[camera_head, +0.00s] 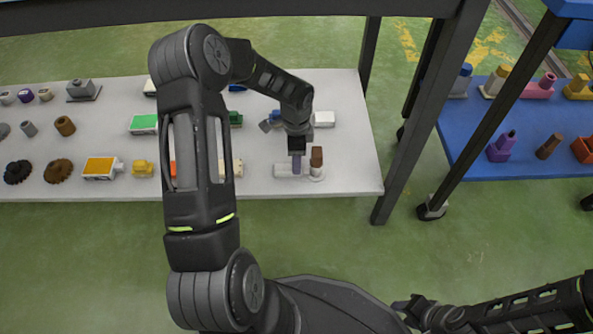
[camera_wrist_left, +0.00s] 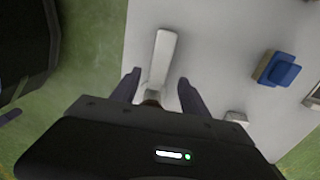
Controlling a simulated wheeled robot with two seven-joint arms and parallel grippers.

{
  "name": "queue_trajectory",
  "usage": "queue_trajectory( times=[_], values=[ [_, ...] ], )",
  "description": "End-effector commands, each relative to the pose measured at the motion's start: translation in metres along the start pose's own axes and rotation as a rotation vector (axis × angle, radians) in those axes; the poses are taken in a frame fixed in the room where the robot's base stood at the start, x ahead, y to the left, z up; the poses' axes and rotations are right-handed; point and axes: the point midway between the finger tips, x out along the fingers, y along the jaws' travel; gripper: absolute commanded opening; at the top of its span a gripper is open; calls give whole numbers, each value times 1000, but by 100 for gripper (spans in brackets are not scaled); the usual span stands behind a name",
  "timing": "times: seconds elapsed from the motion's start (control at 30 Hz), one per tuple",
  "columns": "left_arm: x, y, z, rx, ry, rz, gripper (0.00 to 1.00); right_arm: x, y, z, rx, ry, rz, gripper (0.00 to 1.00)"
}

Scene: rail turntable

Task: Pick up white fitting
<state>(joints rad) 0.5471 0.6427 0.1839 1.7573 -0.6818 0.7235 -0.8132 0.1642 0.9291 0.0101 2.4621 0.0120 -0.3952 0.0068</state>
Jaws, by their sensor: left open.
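The white fitting (camera_head: 283,171) lies near the right front part of the grey table. A small brown piece (camera_head: 316,156) stands at its right end; I cannot tell whether they are joined. My left gripper (camera_head: 297,166) points down right over the fitting. In the left wrist view the pale fitting (camera_wrist_left: 163,60) runs from beyond the fingers back between them. The left gripper (camera_wrist_left: 160,86) is open there, with a finger on each side and gaps visible. The fitting's near end is partly hidden by the gripper body. My right gripper (camera_head: 408,304) is low at the right, away from the table; its jaws are unclear.
The grey table (camera_head: 348,150) holds several toys and parts to the left. A white block (camera_head: 324,119) and a blue part (camera_wrist_left: 277,69) are close to the fitting. A blue table (camera_head: 520,140) with coloured parts stands right, behind dark frame posts (camera_head: 425,105).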

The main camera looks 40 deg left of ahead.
Motion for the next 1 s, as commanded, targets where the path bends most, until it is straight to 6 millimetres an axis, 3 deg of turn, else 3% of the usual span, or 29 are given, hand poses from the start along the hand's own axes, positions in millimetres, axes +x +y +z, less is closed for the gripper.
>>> queue_trajectory(
  times=[0.13,0.3,1.0],
  values=[
    [28,3,0,0,0,3,53,18,7,-1,2,2,-3,36],
    [47,3,0,0,-1,2,53,27,10,-2,3,2,-5,36],
    [48,3,-1,0,0,1,50,26,10,-3,4,2,-5,36]
  ],
)
